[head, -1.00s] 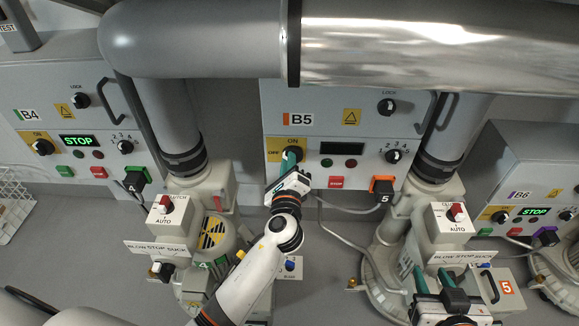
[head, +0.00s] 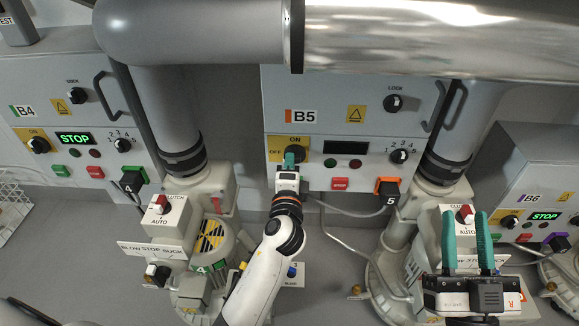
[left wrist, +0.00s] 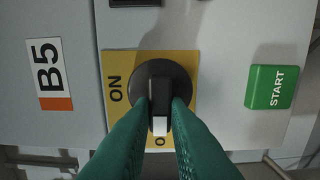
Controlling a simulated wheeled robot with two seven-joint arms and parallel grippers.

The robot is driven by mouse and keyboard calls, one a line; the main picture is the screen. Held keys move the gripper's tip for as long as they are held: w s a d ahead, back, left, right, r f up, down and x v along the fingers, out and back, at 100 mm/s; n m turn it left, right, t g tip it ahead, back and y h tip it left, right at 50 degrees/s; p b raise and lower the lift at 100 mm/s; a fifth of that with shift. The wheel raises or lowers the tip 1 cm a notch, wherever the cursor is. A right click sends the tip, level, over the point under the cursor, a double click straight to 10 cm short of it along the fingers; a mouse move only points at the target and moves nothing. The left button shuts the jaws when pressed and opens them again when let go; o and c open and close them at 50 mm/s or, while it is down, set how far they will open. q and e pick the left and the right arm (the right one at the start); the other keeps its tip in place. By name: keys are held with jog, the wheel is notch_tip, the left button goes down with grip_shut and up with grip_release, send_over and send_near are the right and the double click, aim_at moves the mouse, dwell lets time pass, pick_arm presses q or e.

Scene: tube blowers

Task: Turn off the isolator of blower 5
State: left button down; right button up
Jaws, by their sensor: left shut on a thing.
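The isolator of blower 5 is a black rotary knob (left wrist: 153,73) on a yellow plate (head: 274,147) at the lower left of the B5 cabinet (head: 365,125). My left gripper (head: 290,160) is shut on the knob's handle; its green fingers (left wrist: 160,105) straddle it in the left wrist view. The handle's white mark points to the OFF label, partly hidden by the fingers, and away from ON. The B5 display (head: 346,148) is dark. My right gripper (head: 467,225) is open and empty, fingers up, in front of blower 5's machine.
A green START button (left wrist: 273,87) is near the knob. A red button (head: 340,183) and an orange-framed plug (head: 387,190) are lower on the B5 panel. The B4 display (head: 75,138) and the B6 display (head: 545,216) read STOP. Large grey pipes cross above.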

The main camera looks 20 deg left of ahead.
jog(key=shift+s+r, duration=0.1)
jog(key=shift+r, duration=0.05)
pick_arm(q)
jog(key=shift+f, duration=0.1)
jog(key=c, duration=1.4)
grip_release()
